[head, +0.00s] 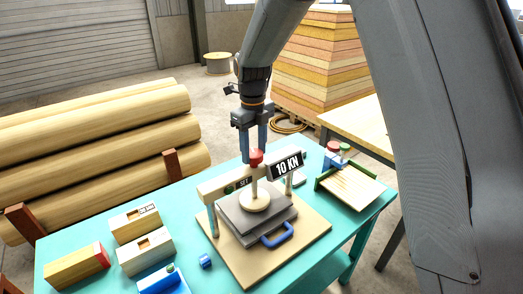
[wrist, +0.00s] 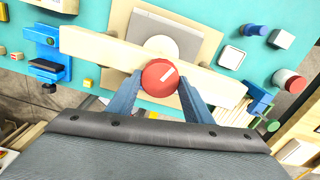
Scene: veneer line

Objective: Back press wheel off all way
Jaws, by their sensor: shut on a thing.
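The press stands on a tan board (head: 234,270) on the teal table. A cream crossbeam (head: 220,186) spans it, with a "SET" mark and a "10 KN" display (head: 287,165). The red press wheel (head: 257,157) sits on top of the beam; it also shows in the wrist view (wrist: 160,77) with a pale stripe on its top. My gripper (head: 256,150) points down from above and is shut on the red wheel, one blue finger on each side. Below the beam, a round cream pad (head: 255,198) sits over grey plates (head: 236,218). Whether the pad touches them is unclear.
A blue handle (head: 277,236) projects from the plates' front. Wooden blocks (head: 144,250) and a small blue knob (head: 206,261) lie at left. A green-edged tray (head: 350,189) is at right. Logs (head: 90,120) lie beyond the table's left side.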

